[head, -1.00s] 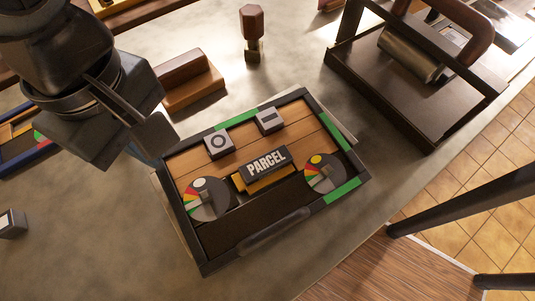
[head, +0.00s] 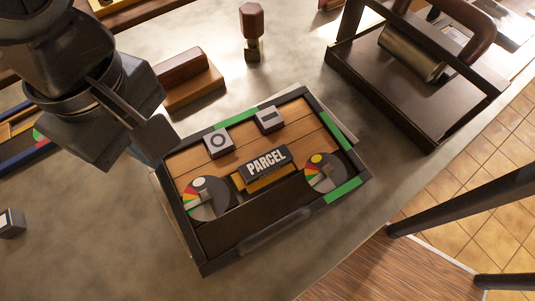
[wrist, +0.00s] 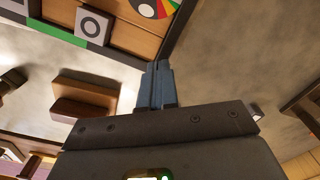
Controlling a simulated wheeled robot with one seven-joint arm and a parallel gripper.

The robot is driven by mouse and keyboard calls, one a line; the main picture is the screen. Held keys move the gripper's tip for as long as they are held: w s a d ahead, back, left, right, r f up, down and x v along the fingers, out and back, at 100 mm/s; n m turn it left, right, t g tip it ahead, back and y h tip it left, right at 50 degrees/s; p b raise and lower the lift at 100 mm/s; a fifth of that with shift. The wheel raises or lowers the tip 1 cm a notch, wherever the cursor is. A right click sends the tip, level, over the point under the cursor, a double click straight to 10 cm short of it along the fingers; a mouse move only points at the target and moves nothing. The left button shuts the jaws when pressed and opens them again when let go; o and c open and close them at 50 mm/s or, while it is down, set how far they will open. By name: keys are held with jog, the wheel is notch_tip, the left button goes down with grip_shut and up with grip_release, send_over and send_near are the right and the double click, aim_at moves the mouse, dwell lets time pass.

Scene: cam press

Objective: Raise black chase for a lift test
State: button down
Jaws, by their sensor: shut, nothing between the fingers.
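The black chase (head: 200,248) lies on the grey table, a dark rectangular frame with green strips and a dark bar handle (head: 275,232) along its near side. It holds wooden boards, a PARCEL block (head: 266,160), two small grey tiles with a ring and a bar, and two coloured dials. My gripper (head: 150,150) is at the chase's upper left corner, its fingers partly hidden by my arm. In the wrist view my gripper (wrist: 157,66) has its blue-grey fingers together and empty, overlapping the chase's corner. I cannot tell whether they touch it.
A wooden block (head: 190,80) and a wood-topped stamp (head: 252,30) stand behind the chase. A dark press with a metal roller (head: 410,55) is at the upper right. A blue-edged frame (head: 30,150) lies at the left. The table left of the chase is mostly clear.

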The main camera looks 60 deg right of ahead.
jog(key=shift+f+b, duration=0.55)
jog(key=shift+f, duration=0.55)
jog(key=shift+r, duration=0.1)
notch_tip(320, 180, up, 8)
jog(key=p, duration=0.8)
dwell(0.6)
